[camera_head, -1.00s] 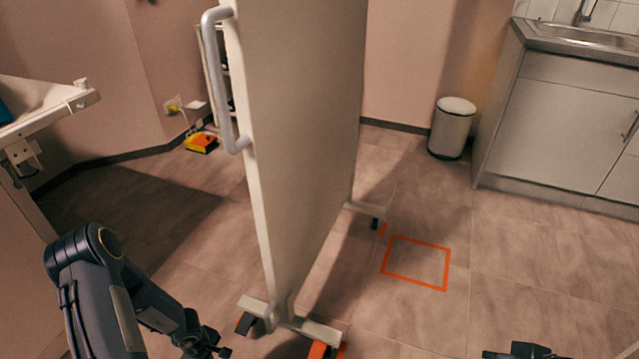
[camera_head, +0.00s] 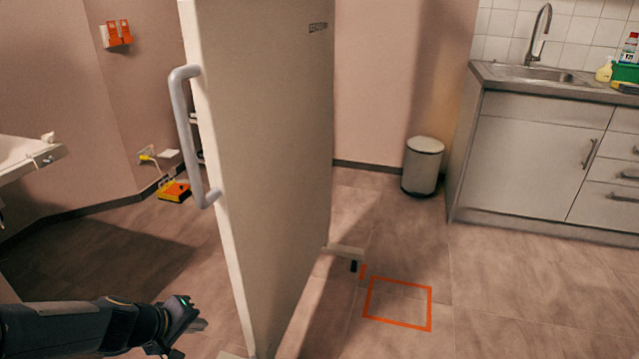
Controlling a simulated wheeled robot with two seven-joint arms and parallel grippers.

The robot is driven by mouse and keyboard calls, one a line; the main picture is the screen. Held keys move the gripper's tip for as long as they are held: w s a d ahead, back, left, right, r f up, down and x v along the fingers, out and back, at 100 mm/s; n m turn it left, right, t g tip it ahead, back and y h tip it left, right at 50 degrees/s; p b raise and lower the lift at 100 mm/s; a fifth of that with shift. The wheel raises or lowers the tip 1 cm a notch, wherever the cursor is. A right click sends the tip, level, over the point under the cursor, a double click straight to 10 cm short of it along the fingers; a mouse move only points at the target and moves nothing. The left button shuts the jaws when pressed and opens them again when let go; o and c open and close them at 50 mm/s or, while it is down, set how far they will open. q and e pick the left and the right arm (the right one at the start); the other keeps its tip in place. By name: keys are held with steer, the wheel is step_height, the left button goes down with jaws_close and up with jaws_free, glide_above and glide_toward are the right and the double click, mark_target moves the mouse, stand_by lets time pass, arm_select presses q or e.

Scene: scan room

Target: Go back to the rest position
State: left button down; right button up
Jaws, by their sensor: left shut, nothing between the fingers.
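My left gripper (camera_head: 190,334) is at the lower left of the head view, at the end of my dark left arm. It is shut and empty. My right gripper is out of view.
An orange square outline (camera_head: 430,308) is on the floor right of the screen. A white bin (camera_head: 422,168) stands by the sink cabinet (camera_head: 535,150). A yellow-orange box (camera_head: 174,191) lies on the floor behind. Floor at right is clear.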

arm_select(q)
steer(key=s+d+r+m+h, duration=0.1)
steer(key=s+d+r+m, duration=0.4)
steer(key=s+r, duration=0.5)
steer(key=s+m+g+y, duration=0.1)
steer(key=s+m, duration=0.1)
steer(key=s, duration=1)
step_height(320, 180, up, 26)
steer(key=p, duration=2.6)
steer(key=shift+w+d, duration=0.3)
steer(key=shift+d, duration=0.05)
steer(key=shift+r, duration=0.1)
